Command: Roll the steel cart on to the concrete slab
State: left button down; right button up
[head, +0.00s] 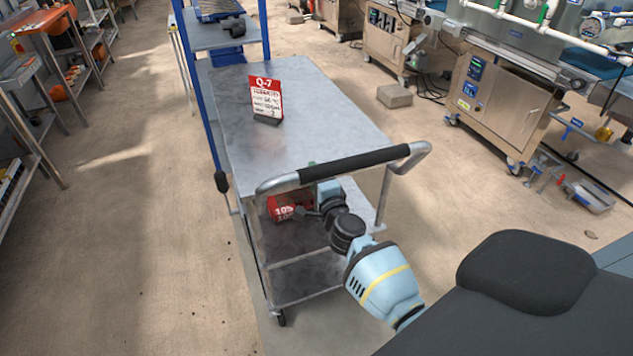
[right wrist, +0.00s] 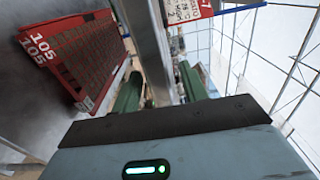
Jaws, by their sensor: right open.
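The steel cart (head: 310,110) stands in the middle of the head view, with a black-gripped push handle (head: 340,168) at its near end. My right gripper (head: 313,168) is at the handle, partly hidden under it. In the right wrist view its two green fingers (right wrist: 160,88) are apart, with the edge of the cart's top shelf showing between them; I cannot tell whether they touch the cart. A paler grey floor patch (head: 262,332) shows beside the cart's near caster; I cannot tell whether it is the concrete slab. My left gripper is out of view.
A red-and-white sign (head: 266,98) stands on the cart top. A red crate marked 105 (head: 285,208) sits on a lower shelf. A blue-posted rack (head: 212,40) stands close behind and left. Steel machines (head: 500,95) stand right. Open floor (head: 130,230) lies left.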

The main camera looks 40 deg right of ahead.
jog(key=shift+c, duration=0.2)
grip_shut()
jog(key=shift+s+f, duration=0.1)
dwell(1.0)
